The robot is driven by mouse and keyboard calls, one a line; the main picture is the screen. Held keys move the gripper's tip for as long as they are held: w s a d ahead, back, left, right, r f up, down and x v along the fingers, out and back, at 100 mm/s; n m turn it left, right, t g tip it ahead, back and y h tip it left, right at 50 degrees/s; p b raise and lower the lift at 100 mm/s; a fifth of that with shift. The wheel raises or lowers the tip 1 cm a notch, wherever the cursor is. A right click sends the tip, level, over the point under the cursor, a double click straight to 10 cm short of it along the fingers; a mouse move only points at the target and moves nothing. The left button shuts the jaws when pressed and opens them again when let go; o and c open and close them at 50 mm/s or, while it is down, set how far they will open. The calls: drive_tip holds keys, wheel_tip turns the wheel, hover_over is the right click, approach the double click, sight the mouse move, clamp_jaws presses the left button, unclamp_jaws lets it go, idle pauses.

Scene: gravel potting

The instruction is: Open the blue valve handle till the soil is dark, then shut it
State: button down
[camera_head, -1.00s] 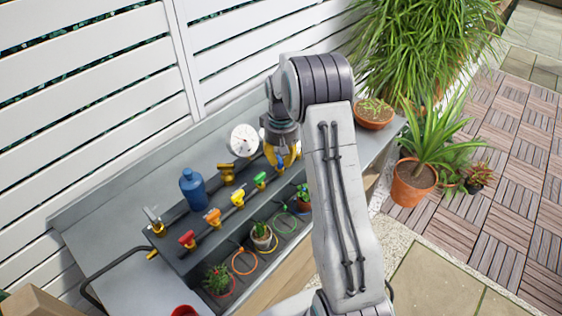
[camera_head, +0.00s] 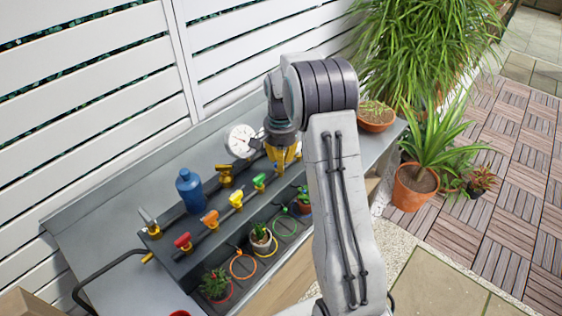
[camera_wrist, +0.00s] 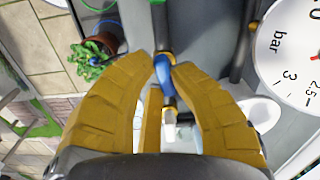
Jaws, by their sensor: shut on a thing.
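My gripper (camera_head: 284,160), with yellow fingers, is over the far right end of the valve row. In the wrist view my gripper (camera_wrist: 164,68) is shut on the blue valve handle (camera_wrist: 162,78), which lies between the fingertips on a dark pipe. In the head view the fingers hide this handle. A small potted plant (camera_wrist: 96,50) is left of the fingers in the wrist view and stands by the bench front in the head view (camera_head: 303,199). Its leaves cover the soil, so I cannot tell its shade.
Green (camera_head: 259,182), yellow (camera_head: 236,200), orange (camera_head: 210,220) and red (camera_head: 183,242) valve handles run leftward along the pipe. A pressure gauge (camera_head: 240,141) stands behind, close to my gripper. A blue bottle (camera_head: 190,190) stands on the bench at left.

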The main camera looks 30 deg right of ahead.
drive_tip(key=shift+f+m, duration=0.1)
drive_tip(key=shift+m, duration=0.8)
drive_tip(key=c, duration=1.1)
unclamp_jaws()
wheel_tip(320, 180, up, 12)
idle(0.4)
